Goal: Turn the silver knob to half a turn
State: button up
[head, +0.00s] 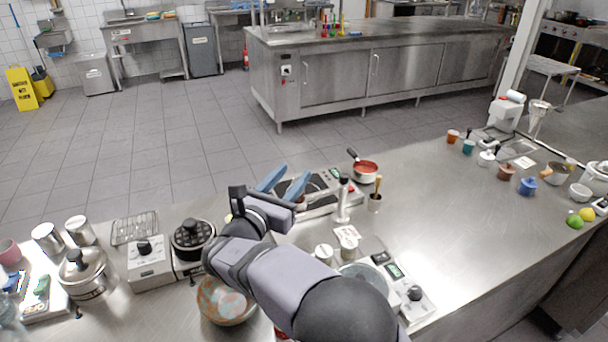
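My gripper (293,174) has two blue fingers spread apart with a gap between them. It is above the left part of a flat silver appliance (320,208) with a dark top and a small display. The gripper and arm cover part of this appliance. I cannot clearly make out a silver knob; it may be hidden or too small to tell. Black knobs show on a white box (146,266) at left and on a device with a display (412,303) at lower right. Nothing shows between my fingers.

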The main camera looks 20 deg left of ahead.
jog(key=w+f+p, duration=0.2)
jog(key=w+f, duration=0.2)
jog(key=w, duration=0.3)
jog(key=shift+w+f+p, duration=0.15)
jog(key=shift+w+p, duration=0.05)
jog(key=shift+p, duration=0.15)
jog(key=shift+d, duration=0.1)
dwell(0.3)
grip_shut()
